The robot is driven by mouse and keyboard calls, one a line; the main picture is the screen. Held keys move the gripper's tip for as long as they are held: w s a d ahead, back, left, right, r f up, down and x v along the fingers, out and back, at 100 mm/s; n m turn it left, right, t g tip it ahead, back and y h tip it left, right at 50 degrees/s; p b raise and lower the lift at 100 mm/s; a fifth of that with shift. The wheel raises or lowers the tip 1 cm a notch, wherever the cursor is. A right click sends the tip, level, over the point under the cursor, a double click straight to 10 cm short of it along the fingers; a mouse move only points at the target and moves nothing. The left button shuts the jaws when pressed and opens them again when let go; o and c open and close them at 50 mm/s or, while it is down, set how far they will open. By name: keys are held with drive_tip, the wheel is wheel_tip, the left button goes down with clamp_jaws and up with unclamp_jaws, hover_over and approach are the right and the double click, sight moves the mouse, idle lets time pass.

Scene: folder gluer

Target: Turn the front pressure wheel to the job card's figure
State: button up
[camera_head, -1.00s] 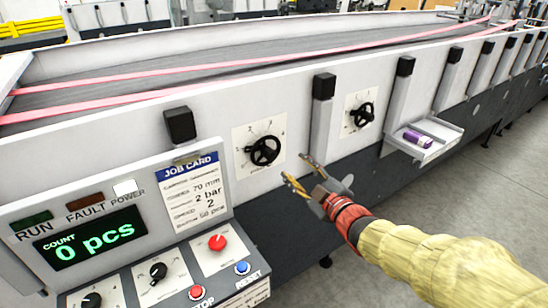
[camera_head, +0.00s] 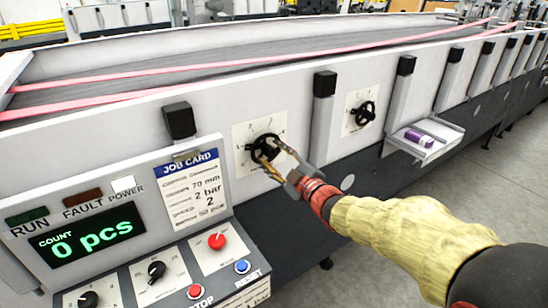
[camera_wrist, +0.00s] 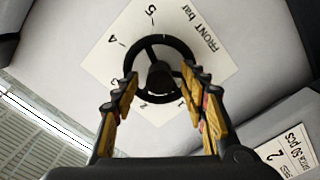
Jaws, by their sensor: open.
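The front pressure wheel (camera_head: 266,148) is a black spoked handwheel on a white scale plate on the machine's side. In the wrist view the wheel (camera_wrist: 150,44) lies ahead between my fingers, and its plate (camera_wrist: 196,50) reads "FRONT bar" with figures around the rim. My gripper (camera_head: 273,160) is open, its fingers at the wheel's lower right edge. In the wrist view my gripper (camera_wrist: 162,92) straddles the wheel's near part; I cannot tell whether it touches. The job card (camera_head: 192,190) shows 70 mm, 2 bar and 2. The wheel's pointer is not clear.
A second black handwheel (camera_head: 365,114) is on a plate to the right. A small tray (camera_head: 440,148) with a purple item (camera_head: 418,138) juts out further right. The control panel (camera_head: 150,275) with knobs and red and blue buttons stands at lower left.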

drive_tip(key=shift+c, duration=0.3)
clamp_jaws()
idle(0.3)
